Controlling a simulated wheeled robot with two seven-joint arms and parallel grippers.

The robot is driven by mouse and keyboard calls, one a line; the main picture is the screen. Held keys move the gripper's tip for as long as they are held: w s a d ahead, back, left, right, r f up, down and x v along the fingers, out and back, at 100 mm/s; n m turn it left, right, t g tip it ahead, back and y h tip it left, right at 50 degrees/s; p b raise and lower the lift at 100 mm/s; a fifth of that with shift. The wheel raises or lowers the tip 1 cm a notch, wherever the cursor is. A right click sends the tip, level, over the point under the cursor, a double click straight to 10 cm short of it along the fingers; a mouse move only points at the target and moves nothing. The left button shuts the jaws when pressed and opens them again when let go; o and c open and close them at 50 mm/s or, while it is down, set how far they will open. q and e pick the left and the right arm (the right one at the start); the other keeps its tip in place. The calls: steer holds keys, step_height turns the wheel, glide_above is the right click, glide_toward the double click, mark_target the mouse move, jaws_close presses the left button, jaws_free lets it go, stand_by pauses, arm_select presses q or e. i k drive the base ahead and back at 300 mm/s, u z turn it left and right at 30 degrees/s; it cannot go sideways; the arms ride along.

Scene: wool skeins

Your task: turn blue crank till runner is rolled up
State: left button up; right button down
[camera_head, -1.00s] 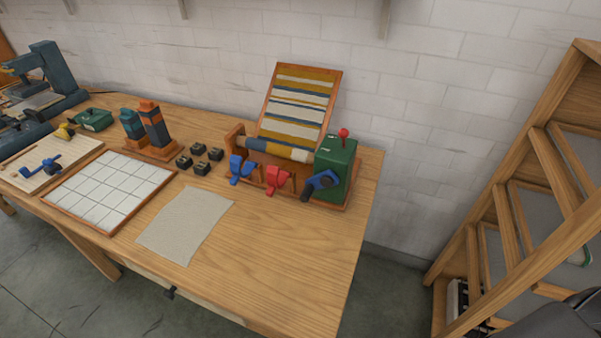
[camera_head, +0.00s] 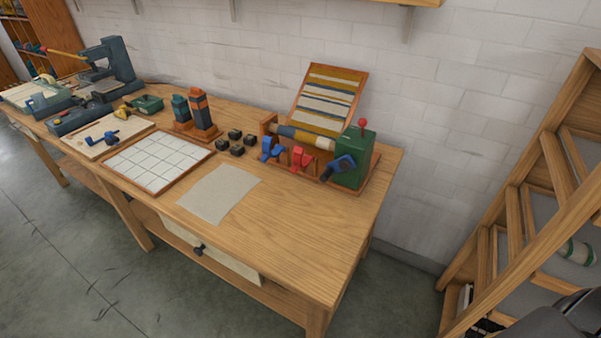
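The striped runner (camera_head: 325,97) in yellow, white and blue hangs on a tilted wooden board at the back of the bench. Its lower end meets a horizontal roller (camera_head: 301,135) in a wooden frame. A green box (camera_head: 358,157) with a red-knobbed lever (camera_head: 362,124) stands at the roller's right end. The blue crank (camera_head: 338,168) with a dark handle sits on the front of the green box. A blue clamp-like part (camera_head: 271,149) and a red one (camera_head: 301,158) stand left of the crank. Neither of my grippers is in view.
The wooden bench (camera_head: 300,230) is clear at its front right. A grey cloth (camera_head: 220,193), a white gridded tray (camera_head: 157,163), small black blocks (camera_head: 236,141) and tools lie to the left. A wooden shelf rack (camera_head: 520,210) stands to the right.

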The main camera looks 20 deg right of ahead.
mark_target(346, 163)
steer(key=u, duration=1.5)
steer(key=i, duration=2.7)
steer(key=z, duration=4.2)
steer(key=i, duration=0.45)
steer(key=u, duration=0.15)
